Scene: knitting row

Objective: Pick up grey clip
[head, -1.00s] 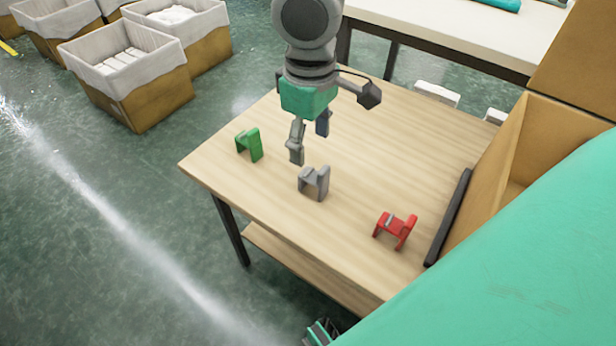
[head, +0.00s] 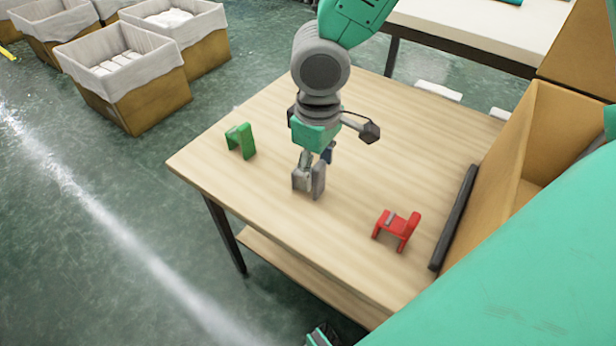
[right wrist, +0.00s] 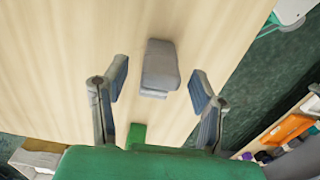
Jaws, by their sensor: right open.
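The grey clip (head: 309,183) stands on the wooden table, between the green and red clips. My right gripper (head: 316,160) is just above and behind it and hides part of its top in the head view. In the right wrist view, the grey clip (right wrist: 160,66) lies between the two spread fingers of the right gripper (right wrist: 159,84), with a gap on each side. The right gripper is open and empty.
A green clip (head: 240,141) stands to the left and a red clip (head: 397,230) to the right. A dark bar (head: 454,217) lies along the table's (head: 270,225) right side, beside a brown box (head: 545,125). Lined bins (head: 125,75) stand on the floor at upper left.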

